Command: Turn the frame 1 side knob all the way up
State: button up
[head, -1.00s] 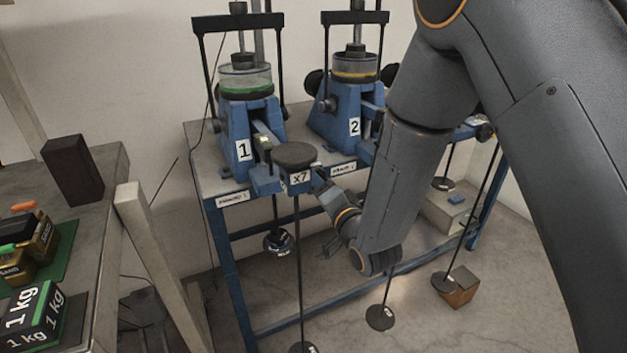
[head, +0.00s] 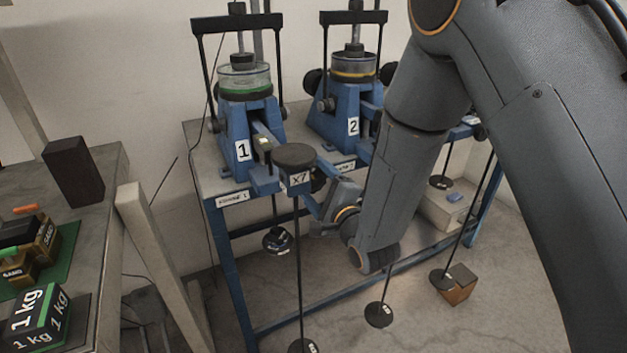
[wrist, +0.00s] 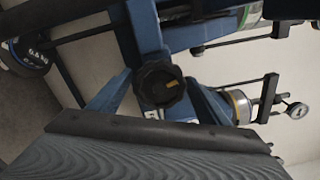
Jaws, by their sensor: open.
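Frame 1 (head: 237,125) is a blue lever frame with a white "1" plate, at the left end of the bench. Its side knob (wrist: 160,84) is black and lobed with a yellow pointer mark, in the middle of the wrist view. The mark points towards the right of that picture. In the head view the knob (head: 318,181) shows only as a dark piece beside the "x7" block. My gripper (wrist: 156,88) is open, with its blue fingers on either side of the knob. I cannot tell whether they touch it. In the head view my gripper (head: 318,200) is partly hidden.
Frame 2 (head: 352,125) stands to the right of frame 1. A round black plate (head: 294,156) tops the "x7" block, close to my gripper, and hanger rods (head: 299,270) hang below. A side table with weights (head: 40,320) stands at the left.

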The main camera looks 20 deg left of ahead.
jog(key=shift+p+v, duration=0.5)
jog(key=shift+v, duration=2.6)
